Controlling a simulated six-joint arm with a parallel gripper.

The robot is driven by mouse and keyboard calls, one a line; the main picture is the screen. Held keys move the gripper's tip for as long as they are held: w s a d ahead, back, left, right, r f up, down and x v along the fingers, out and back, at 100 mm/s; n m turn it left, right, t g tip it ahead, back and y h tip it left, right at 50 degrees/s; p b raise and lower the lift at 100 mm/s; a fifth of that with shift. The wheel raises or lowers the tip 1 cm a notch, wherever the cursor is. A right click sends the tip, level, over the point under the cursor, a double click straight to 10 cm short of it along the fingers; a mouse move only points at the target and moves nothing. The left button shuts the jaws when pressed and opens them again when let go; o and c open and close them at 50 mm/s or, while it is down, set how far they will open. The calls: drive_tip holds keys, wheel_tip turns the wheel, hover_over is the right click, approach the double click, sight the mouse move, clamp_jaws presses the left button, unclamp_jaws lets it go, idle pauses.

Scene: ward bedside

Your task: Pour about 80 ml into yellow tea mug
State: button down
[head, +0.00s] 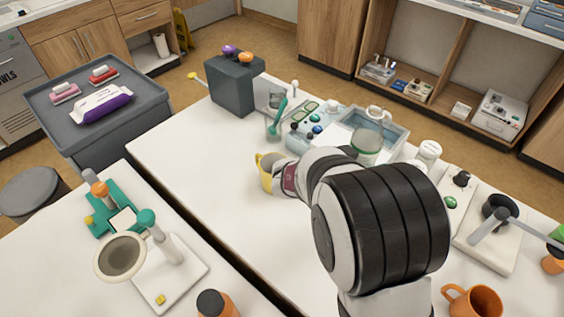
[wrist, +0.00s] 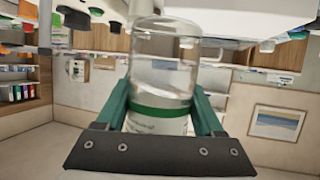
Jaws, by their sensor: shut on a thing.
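A yellow mug (head: 266,172) stands on the white table in the head view, left of my arm, its handle to the left. My gripper (wrist: 165,125) is shut on a clear bottle (wrist: 162,75) with a green band and a white label, with green fingers on both sides of it. Clear liquid shows inside the bottle. In the head view my arm hides the gripper; a clear container with a green band (head: 367,143) shows just behind the arm. The wrist view is upside down, and the bottle's tilt and mouth cannot be told.
A blue-grey tray (head: 395,128) and a glass with a green spoon (head: 273,127) stand behind the mug. A dark grey box (head: 234,86) is at the back left. An orange mug (head: 474,302) stands at front right. The table left of the yellow mug is clear.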

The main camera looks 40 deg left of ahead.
drive_tip(key=s+a+f+n+y, duration=0.1)
drive_tip(key=s+a+n+y, duration=0.45)
drive_tip(key=a, duration=0.55)
drive_tip(key=shift+m, duration=0.35)
drive_tip(key=f, duration=1)
drive_tip(key=shift+s+d+f, duration=0.25)
drive_tip(key=shift+s+f, duration=0.1)
drive_tip(key=shift+s, duration=0.05)
drive_tip(key=shift+d, duration=0.1)
